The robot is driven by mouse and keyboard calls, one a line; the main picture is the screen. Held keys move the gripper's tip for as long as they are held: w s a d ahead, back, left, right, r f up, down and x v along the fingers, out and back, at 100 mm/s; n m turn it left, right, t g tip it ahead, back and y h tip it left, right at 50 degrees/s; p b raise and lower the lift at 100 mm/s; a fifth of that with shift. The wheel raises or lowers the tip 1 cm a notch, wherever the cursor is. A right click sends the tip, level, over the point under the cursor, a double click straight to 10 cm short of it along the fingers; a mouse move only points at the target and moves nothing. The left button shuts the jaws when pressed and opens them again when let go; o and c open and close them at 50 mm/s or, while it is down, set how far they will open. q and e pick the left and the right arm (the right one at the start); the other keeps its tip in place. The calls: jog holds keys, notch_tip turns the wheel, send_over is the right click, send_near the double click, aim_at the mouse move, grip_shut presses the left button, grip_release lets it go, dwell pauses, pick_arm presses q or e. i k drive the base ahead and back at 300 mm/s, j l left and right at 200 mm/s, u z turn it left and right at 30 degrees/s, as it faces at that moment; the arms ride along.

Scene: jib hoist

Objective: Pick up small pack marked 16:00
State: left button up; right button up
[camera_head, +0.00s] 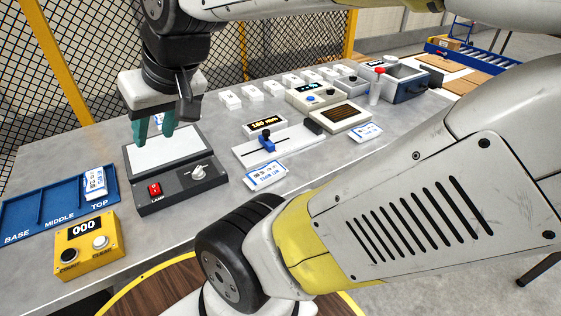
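White packs or cards with blue print lie on the grey table: one (265,176) in front of the slide gauge, one (366,132) further right, and one (95,183) at the TOP compartment of the blue tray. Their print is too small to read, so I cannot tell which is marked 16:00. My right gripper (154,131) has teal fingers pointing down over the back left of the light box (181,187). The fingers stand apart. A bit of white and blue (158,118) shows between them; I cannot tell whether they touch it. My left gripper is not in view.
A yellow counter box (88,246) reading 000 stands front left by the blue tray (40,207). A gauge (280,142) with a display, several small white blocks (230,99) and instruments stand behind. My arm covers the right foreground. Mesh fencing stands behind.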

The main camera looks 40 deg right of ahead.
aim_at(258, 179)
jog(key=z, duration=1.65)
jog(key=k+l+u, duration=0.1)
